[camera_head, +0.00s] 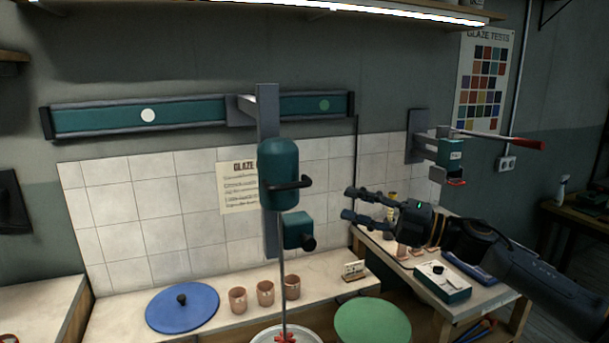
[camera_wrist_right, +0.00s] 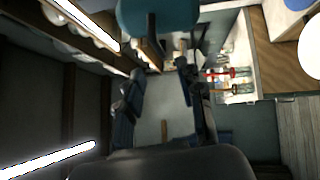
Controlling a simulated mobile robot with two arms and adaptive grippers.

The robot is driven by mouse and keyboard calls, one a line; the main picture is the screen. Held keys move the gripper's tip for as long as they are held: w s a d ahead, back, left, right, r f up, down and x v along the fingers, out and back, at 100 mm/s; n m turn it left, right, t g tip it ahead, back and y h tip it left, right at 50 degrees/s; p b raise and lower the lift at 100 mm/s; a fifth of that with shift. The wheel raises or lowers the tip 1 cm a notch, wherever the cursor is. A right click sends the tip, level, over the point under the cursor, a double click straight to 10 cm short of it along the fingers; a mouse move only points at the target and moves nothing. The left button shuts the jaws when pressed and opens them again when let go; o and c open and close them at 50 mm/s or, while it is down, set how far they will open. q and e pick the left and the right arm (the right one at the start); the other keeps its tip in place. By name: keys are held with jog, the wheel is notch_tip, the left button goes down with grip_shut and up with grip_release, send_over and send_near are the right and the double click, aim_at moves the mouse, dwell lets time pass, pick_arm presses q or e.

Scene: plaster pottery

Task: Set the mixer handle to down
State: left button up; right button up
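The mixer (camera_head: 279,165) is a teal unit on a grey vertical column hung from a wall rail, with a thin shaft running down into a pale bucket (camera_head: 290,331). Its dark mixer handle (camera_head: 290,185) sticks out to the right from the teal housing. In the wrist view the teal housing (camera_wrist_right: 172,14) is at the top, with a dark bar, apparently the handle (camera_wrist_right: 151,28), in front. My right gripper (camera_head: 350,204) is open and empty, to the right of and slightly below the handle, apart from it. It also shows in the wrist view (camera_wrist_right: 160,82). My left gripper is out of view.
A wall-mounted device (camera_head: 449,152) with a red-tipped lever (camera_head: 520,142) is at right. The teal wall rail (camera_head: 200,112) runs behind the mixer.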

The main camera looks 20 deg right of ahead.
aim_at(292, 186)
jog(key=shift+n, duration=0.3)
jog(key=p+x, duration=0.2)
jog(key=x, duration=0.2)
jog(key=p+x, duration=0.2)
jog(key=x, duration=0.3)
jog(key=p+x, duration=0.3)
jog(key=x, duration=0.1)
jog(key=shift+s+a+r, duration=0.2)
jog(key=shift+a+r, duration=0.15)
jog(key=shift+w+a, duration=0.3)
jog(key=shift+f, duration=0.1)
grip_shut()
